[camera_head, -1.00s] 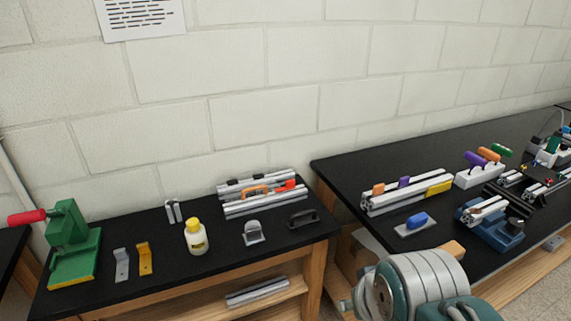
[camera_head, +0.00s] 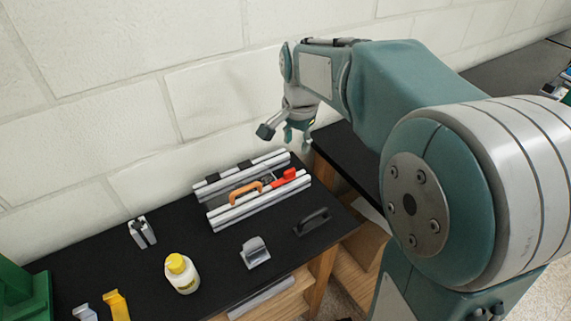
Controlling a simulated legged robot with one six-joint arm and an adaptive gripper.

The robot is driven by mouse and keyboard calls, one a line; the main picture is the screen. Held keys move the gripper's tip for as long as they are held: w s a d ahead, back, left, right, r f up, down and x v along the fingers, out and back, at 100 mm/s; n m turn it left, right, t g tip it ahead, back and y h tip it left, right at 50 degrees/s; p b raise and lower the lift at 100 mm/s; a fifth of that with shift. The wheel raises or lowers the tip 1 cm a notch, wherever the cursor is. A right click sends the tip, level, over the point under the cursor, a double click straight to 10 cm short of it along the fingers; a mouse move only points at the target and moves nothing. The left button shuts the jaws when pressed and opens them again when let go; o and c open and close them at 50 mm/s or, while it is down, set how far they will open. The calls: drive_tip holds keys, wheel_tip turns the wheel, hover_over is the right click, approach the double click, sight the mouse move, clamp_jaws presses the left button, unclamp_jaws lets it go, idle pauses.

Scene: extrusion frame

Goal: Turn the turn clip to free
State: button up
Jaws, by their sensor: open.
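A frame of silver extrusions (camera_head: 258,207) lies on the black bench against the wall. A red piece (camera_head: 283,178), which looks like the turn clip, sits at the right part of the frame; its exact turn is too small to tell. An orange handle (camera_head: 246,192) is on the frame to the left of the red piece. My gripper (camera_head: 286,136) is open and empty. It hangs above and behind the right end of the frame, close to the wall in the picture, apart from the red piece.
On the bench stand a white bottle with a yellow cap (camera_head: 182,273), a grey bracket (camera_head: 255,252), a black handle (camera_head: 312,221), a small silver piece (camera_head: 142,232) and a yellow bracket (camera_head: 116,304). A second black bench (camera_head: 346,158) lies to the right, partly behind my arm.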

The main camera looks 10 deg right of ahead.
sight(290, 170)
drive_tip(key=w+f+m, duration=0.1)
drive_tip(key=w+f, duration=0.1)
drive_tip(key=f, duration=0.3)
drive_tip(key=w+f+m+g, duration=0.1)
drive_tip(key=w+f, duration=0.1)
drive_tip(key=f, duration=0.3)
drive_tip(key=w+f+m, duration=0.1)
drive_tip(key=w+f, duration=0.1)
drive_tip(key=f, duration=0.4)
drive_tip(key=shift+w+d+m, duration=0.1)
drive_tip(key=shift+w+m, duration=0.05)
drive_tip(key=shift+m, duration=0.15)
clamp_jaws()
